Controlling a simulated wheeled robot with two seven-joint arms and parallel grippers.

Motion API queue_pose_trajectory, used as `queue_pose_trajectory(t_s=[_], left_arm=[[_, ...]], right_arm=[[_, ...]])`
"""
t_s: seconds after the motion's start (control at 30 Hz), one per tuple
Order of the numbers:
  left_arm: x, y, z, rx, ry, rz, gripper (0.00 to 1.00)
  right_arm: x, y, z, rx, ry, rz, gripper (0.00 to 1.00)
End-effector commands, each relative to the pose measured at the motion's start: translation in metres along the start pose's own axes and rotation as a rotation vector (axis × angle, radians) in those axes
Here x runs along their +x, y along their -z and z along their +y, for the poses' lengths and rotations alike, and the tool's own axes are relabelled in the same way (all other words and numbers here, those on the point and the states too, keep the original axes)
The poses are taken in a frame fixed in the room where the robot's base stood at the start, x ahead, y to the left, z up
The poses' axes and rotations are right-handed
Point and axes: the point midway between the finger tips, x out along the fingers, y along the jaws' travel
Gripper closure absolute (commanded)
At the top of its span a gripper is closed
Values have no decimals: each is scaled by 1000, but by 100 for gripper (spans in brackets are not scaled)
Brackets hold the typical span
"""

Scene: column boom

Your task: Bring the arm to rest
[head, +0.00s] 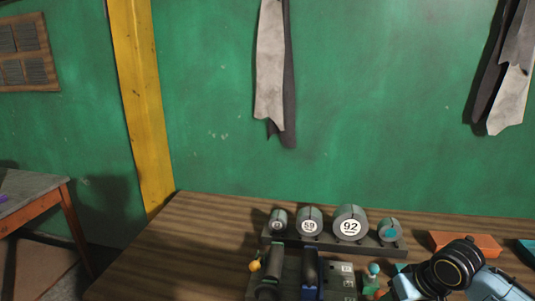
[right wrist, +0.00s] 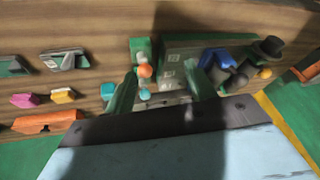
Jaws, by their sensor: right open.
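My right gripper (right wrist: 160,85) is open, its two dark green fingers spread apart in the right wrist view. A bench device with a dark green plate (right wrist: 180,45) lies beyond and between the fingers. An orange ball (right wrist: 145,71) and a teal ball (right wrist: 145,94) show near the left finger; I cannot tell whether anything touches. In the head view the device shows a blue part (head: 310,272), a grey cylinder (head: 275,262) and an orange knob (head: 254,266). My right arm comes in at lower right and hides part of the bench. My left gripper is out of view.
A rack (head: 330,243) of several round grey weights stands behind the device. An orange block (head: 465,242) lies to its right. The wooden bench (head: 180,240) is clear at left. Grey cloths (head: 272,60) hang on the green wall. Another table (head: 30,190) stands at left.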

Motion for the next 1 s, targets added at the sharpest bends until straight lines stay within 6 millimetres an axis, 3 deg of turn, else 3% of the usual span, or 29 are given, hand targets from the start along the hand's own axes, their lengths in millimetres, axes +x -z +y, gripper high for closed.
queue_pose_trajectory(t_s=[0.03, 0.13, 0.3, 0.37, 0.6, 0.9, 1.0], left_arm=[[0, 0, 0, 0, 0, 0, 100], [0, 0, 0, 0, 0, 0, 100], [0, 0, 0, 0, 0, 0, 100], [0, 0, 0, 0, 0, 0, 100], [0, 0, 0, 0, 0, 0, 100], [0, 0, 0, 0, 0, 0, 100], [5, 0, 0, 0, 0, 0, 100]], right_arm=[[16, -26, -24, -47, 21, -19, 45], [34, -71, -60, -130, 33, -28, 45], [38, -138, -103, -200, 28, -22, 45], [34, -158, -111, -205, 16, -20, 45], [14, -210, -119, -186, -51, -33, 45], [-14, -257, -112, -131, -145, -77, 45], [11, -261, -107, -136, -148, -87, 45]])
